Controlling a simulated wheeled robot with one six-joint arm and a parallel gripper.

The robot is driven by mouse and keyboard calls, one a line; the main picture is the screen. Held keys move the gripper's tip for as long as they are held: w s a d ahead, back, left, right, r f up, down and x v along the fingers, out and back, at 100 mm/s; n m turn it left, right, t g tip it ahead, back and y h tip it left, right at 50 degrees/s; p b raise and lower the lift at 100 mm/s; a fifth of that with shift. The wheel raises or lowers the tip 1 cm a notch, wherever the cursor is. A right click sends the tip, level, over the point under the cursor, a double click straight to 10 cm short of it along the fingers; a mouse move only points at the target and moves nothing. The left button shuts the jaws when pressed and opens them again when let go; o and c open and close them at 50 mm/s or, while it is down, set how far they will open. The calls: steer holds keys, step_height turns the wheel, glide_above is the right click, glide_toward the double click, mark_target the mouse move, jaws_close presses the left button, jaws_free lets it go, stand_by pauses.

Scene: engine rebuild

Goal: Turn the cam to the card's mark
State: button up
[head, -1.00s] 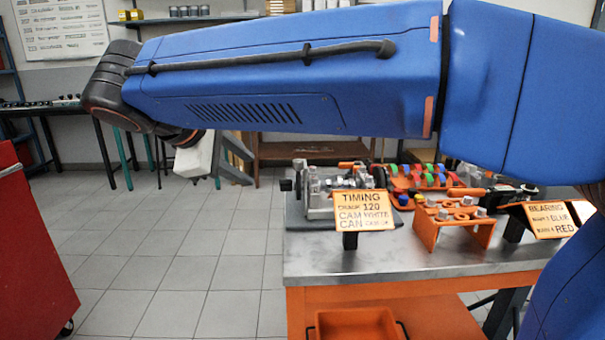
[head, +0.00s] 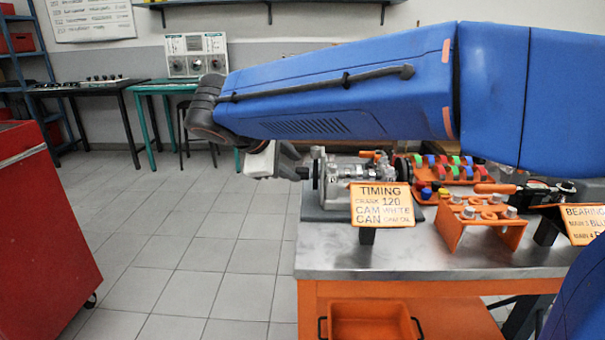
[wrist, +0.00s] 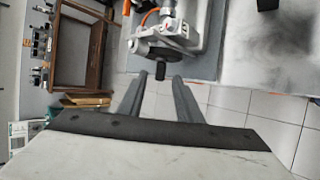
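The grey metal engine unit (head: 352,178) stands at the left end of the bench, with a dark wheel on its left face. A short black stub (wrist: 160,71) sticks out from that face toward my gripper; it also shows in the head view (head: 303,172). My gripper (wrist: 160,77) is open, its two grey fingers on either side of the stub's end in the picture. I cannot tell whether they touch it. The orange timing card (head: 381,205) in front of the engine reads crank 120 and cam white; its last line is unclear. I cannot make out the cam's marks.
An orange rack (head: 480,228) and a bearing card (head: 583,223) stand to the right on the steel bench (head: 400,262). Colored parts (head: 448,166) lie behind. A red cabinet (head: 45,225) stands at left. Open tiled floor (head: 205,230) lies between cabinet and bench.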

mark_target(298, 170)
steer(key=shift+x, duration=3.1)
steer(key=shift+c, duration=0.6)
jaws_close()
